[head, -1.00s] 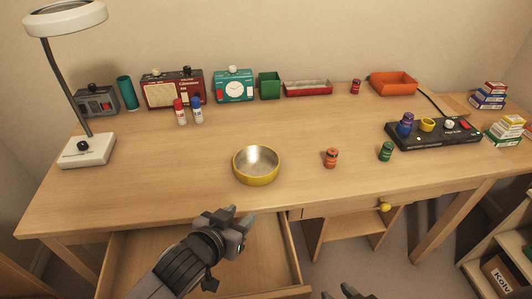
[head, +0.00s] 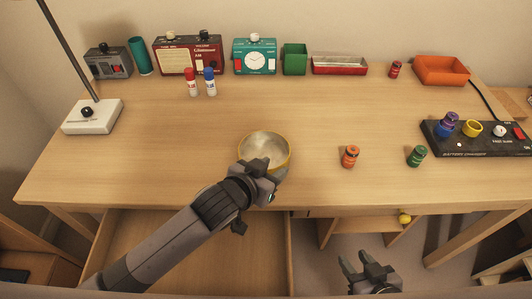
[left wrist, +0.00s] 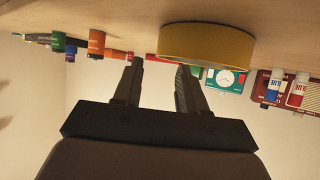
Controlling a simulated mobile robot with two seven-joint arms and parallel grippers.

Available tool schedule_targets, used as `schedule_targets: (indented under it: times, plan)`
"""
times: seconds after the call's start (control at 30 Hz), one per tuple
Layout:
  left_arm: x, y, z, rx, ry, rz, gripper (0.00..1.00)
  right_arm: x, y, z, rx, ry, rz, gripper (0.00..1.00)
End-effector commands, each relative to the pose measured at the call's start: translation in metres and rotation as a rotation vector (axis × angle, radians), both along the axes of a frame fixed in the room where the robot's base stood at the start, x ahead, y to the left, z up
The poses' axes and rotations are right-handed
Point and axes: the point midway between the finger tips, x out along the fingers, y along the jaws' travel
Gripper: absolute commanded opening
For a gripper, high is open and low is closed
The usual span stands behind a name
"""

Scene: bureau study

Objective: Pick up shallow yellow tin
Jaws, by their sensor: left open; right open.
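The shallow yellow tin (head: 264,138) is a round, open bowl shape with a silvery inside, standing on the desk near its front edge. It also shows in the left wrist view (left wrist: 205,43), which is upside down, just beyond the fingers and off to one side. My left gripper (head: 268,172) is open and empty at the tin's near side, covering part of its front rim in the head view. Its two fingers (left wrist: 160,72) show apart, with no tin between them. My right gripper (head: 354,256) is open and empty, low in front of the desk.
An open drawer (head: 190,245) lies below my left arm. A black charger (head: 480,137) sits at the right.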

Motion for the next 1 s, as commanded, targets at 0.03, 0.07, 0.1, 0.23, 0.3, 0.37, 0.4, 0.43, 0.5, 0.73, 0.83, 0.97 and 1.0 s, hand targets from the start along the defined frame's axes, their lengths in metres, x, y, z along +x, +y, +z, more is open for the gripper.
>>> schedule_targets:
  times: [0.03,0.07,0.1,0.23,0.3,0.37,0.4,0.43,0.5,0.73,0.83,0.97,1.0]
  plan:
    - [0.003,-0.002,-0.001,-0.001,-0.001,0.0,0.41,-0.001,0.0,-0.001,0.0,0.001,0.001,0.43]
    - [0.004,-0.003,-0.002,0.001,0.0,0.0,0.41,-0.001,0.0,-0.001,0.0,0.001,0.001,0.43]
    - [0.006,-0.004,-0.004,0.001,-0.001,0.0,0.41,-0.001,0.0,-0.002,0.0,0.001,0.001,0.43]
    - [0.018,-0.012,-0.011,0.001,0.0,0.0,0.41,-0.001,0.0,-0.004,0.0,0.002,0.001,0.43]
    - [0.024,-0.016,-0.016,0.001,0.0,0.0,0.41,-0.001,0.0,-0.006,0.0,0.002,0.001,0.43]
    - [0.029,-0.02,-0.019,0.0,0.0,-0.001,0.41,-0.001,0.0,-0.007,0.0,0.002,0.001,0.43]
    - [0.032,-0.022,-0.021,0.001,0.001,0.0,0.41,-0.001,0.0,-0.007,0.0,0.002,0.001,0.43]
    - [0.034,-0.023,-0.023,0.0,0.0,0.0,0.41,-0.001,0.0,-0.008,0.0,0.002,0.001,0.43]
    - [0.038,-0.026,-0.025,-0.001,-0.001,-0.001,0.41,-0.001,0.0,-0.008,0.0,0.002,0.001,0.43]
    - [0.041,-0.028,-0.027,0.0,0.0,-0.001,0.41,-0.001,0.0,-0.009,0.0,0.002,0.001,0.43]
    - [0.041,-0.028,-0.027,0.0,0.0,-0.001,0.41,-0.001,0.0,-0.008,0.001,0.002,0.0,0.43]
    - [0.041,-0.028,-0.027,0.0,0.0,-0.001,0.09,-0.001,0.0,-0.008,0.0,0.002,-0.001,0.43]
    - [0.041,-0.028,-0.027,0.0,0.0,-0.001,0.0,-0.001,0.0,-0.008,0.0,0.002,-0.001,0.43]
